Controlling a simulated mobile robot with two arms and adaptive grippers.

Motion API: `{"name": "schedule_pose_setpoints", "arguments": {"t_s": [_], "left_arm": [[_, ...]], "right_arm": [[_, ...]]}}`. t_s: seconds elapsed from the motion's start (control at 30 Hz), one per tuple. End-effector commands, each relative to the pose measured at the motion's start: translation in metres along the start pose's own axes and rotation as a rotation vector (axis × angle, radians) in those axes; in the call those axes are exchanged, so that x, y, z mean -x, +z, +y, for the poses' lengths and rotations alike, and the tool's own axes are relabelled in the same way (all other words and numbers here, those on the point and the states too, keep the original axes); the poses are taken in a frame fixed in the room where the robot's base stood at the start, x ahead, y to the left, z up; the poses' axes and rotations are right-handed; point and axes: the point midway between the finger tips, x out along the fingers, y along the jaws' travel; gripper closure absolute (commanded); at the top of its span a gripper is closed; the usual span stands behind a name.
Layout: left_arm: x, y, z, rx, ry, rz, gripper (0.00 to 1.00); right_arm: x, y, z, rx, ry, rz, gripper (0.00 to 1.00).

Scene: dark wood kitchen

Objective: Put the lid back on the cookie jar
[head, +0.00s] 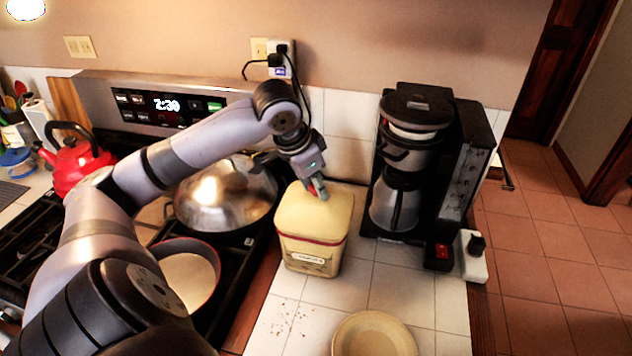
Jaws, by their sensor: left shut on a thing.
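The cream cookie jar (308,260) stands upright on the white tiled counter, with a label on its front. The cream lid (312,216) is over the jar's mouth, lined up with its walls. A red line runs between lid and jar; I cannot tell whether the lid is fully seated. My left gripper (319,191) comes down from above and is shut on the lid at its top. The fingers hide the part of the lid that they hold. My right gripper is not in view.
A black coffee maker (408,165) stands close to the right of the jar. A steel domed pan cover (227,197) on the stove is to the left. A pale round plate (373,336) and brown crumbs (292,318) are in front. Free counter lies between jar and plate.

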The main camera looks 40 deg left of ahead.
Motion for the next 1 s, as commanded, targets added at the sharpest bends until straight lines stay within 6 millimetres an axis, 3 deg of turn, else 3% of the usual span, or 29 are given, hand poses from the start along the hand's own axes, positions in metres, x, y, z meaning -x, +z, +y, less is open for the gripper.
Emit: {"name": "schedule_pose_setpoints", "arguments": {"t_s": [0.17, 0.2, 0.5, 0.73, 1.0], "left_arm": [[0.0005, -0.0005, -0.0002, 0.0, -0.001, 0.002, 1.0], [0.0006, -0.0005, -0.0002, 0.0, -0.001, 0.002, 0.71], [0.0003, -0.0003, -0.0001, 0.0, 0.0, 0.001, 0.51], [0.0001, -0.0002, 0.0, 0.0, 0.0, 0.001, 0.5], [-0.0002, 0.0001, 0.0002, 0.0, 0.001, 0.0, 0.32]], "right_arm": [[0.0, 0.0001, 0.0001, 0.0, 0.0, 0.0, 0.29], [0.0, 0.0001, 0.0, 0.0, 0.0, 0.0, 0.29], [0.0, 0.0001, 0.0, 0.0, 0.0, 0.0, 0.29], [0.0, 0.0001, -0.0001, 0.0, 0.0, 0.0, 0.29], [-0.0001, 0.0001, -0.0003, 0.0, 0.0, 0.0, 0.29]]}}
